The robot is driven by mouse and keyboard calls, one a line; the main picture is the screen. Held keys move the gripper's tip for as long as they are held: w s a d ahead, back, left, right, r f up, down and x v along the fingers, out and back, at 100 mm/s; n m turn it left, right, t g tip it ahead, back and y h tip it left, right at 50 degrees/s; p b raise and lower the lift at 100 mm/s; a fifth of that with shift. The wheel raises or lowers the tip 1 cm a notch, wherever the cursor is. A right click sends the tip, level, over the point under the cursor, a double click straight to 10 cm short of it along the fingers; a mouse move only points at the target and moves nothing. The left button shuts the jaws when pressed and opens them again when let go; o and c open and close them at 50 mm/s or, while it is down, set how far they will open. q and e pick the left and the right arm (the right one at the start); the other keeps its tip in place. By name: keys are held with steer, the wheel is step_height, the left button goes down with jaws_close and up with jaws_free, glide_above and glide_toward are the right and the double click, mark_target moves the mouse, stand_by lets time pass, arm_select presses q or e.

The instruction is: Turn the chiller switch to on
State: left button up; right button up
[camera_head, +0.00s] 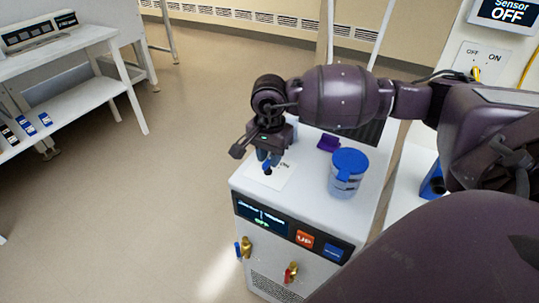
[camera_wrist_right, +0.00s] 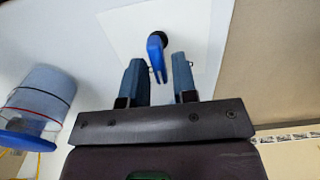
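The chiller (camera_head: 318,218) is a white box with a dark front panel and a small display (camera_head: 262,222); its display text is too small to read surely. Its switch plate (camera_head: 262,182) lies on the top and shows white in the right wrist view (camera_wrist_right: 120,35). The switch is a blue lever (camera_wrist_right: 157,58) on a black pivot, pointing down the wrist picture. My right gripper (camera_head: 268,160) is above the plate, fingers down. In the right wrist view, its fingers (camera_wrist_right: 159,64) are open, one on each side of the lever, with visible gaps. My left gripper is out of view.
A blue-lidded clear jar (camera_head: 346,178) stands on the chiller, right of the gripper, with a purple item (camera_head: 328,143) behind it. A wall switch (camera_head: 477,66) sits below a "Sensor OFF" screen (camera_head: 506,12). A white bench (camera_head: 65,95) stands left across open floor.

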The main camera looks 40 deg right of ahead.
mark_target(269, 158)
steer(key=shift+o, duration=0.8)
steer(key=shift+r, duration=0.15)
step_height(269, 158, up, 10)
steer(key=p, duration=0.1)
steer(key=shift+r, duration=0.2)
